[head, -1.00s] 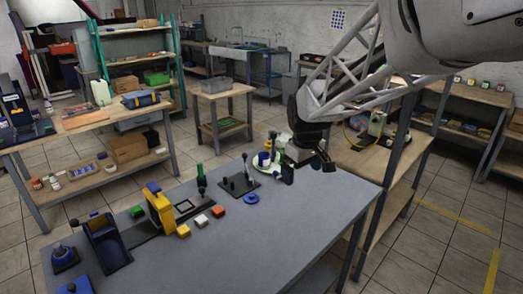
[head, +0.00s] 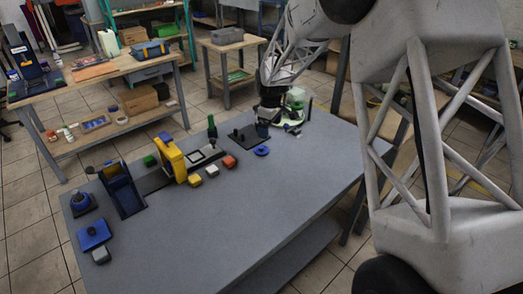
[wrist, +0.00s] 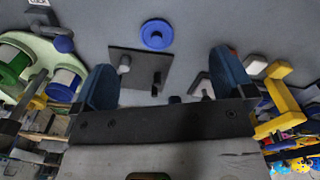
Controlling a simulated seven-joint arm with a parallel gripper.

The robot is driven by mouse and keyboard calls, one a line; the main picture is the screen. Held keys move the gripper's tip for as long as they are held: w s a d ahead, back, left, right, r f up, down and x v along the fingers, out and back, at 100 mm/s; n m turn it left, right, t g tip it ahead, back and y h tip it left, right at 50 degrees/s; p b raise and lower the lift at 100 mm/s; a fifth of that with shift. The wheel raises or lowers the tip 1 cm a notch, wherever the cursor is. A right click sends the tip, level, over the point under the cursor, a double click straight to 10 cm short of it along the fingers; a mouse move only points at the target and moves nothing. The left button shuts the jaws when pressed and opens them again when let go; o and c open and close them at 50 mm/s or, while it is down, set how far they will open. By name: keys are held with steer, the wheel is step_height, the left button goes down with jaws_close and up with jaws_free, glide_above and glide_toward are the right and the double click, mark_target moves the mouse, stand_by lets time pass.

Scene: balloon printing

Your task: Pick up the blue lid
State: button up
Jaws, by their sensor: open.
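The blue lid (head: 262,151) is a flat round disc with a raised hub. It lies on the grey table in front of a small black stand. In the wrist view the lid (wrist: 157,34) is at the top middle, beyond the fingertips. My gripper (head: 265,121) is over the table's far part, behind the lid and apart from it. Its two blue fingers show wide apart and empty in the wrist view (wrist: 160,65).
The black plate with upright pegs (wrist: 141,66) lies between my fingers and the lid in the wrist view. A green-and-white station (head: 292,114) stands right of my gripper. Coloured blocks (head: 212,171) and a yellow frame (head: 172,158) are left. The table's front right is clear.

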steer(key=n, duration=0.1)
glide_above(262, 148)
steer(key=f, duration=0.4)
steer(key=shift+w+f, duration=0.2)
steer(key=shift+f, duration=0.15)
steer(key=shift+f, duration=1.3)
steer(key=shift+f, duration=2.65)
steer(key=c, duration=1)
